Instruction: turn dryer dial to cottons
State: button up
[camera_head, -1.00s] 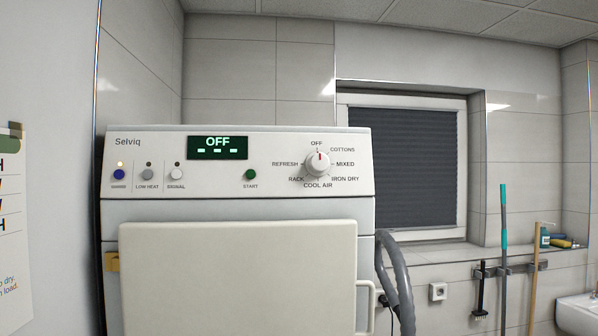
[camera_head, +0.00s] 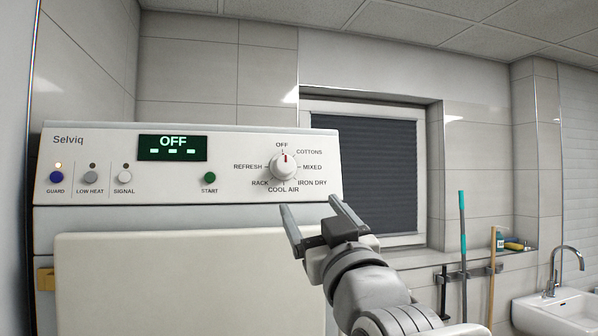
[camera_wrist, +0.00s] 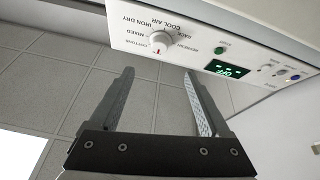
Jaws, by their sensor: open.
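The dryer dial (camera_head: 284,166) is a round white knob on the right of the dryer's control panel (camera_head: 105,165). Its red mark points up at OFF, and COTTONS (camera_head: 309,152) is printed to the upper right. The display (camera_head: 173,148) reads OFF. My gripper (camera_head: 308,207) is open and empty, just below and in front of the dial, with its fingers pointing up. In the wrist view, the dial (camera_wrist: 160,43) lies beyond the open fingers (camera_wrist: 160,75), apart from them, and the panel appears upside down.
The green START button (camera_head: 209,177) and GUARD, LOW HEAT and SIGNAL buttons sit left of the dial. The white dryer door (camera_head: 180,280) is below. A dark window blind (camera_head: 370,170), broom handles and a sink (camera_head: 565,312) are to the right.

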aim_at(286, 169)
jog(key=p+x, duration=0.5)
jog(key=x, duration=1.1)
jog(key=shift+w, duration=0.15)
grip_shut()
jog(key=shift+m, duration=0.3)
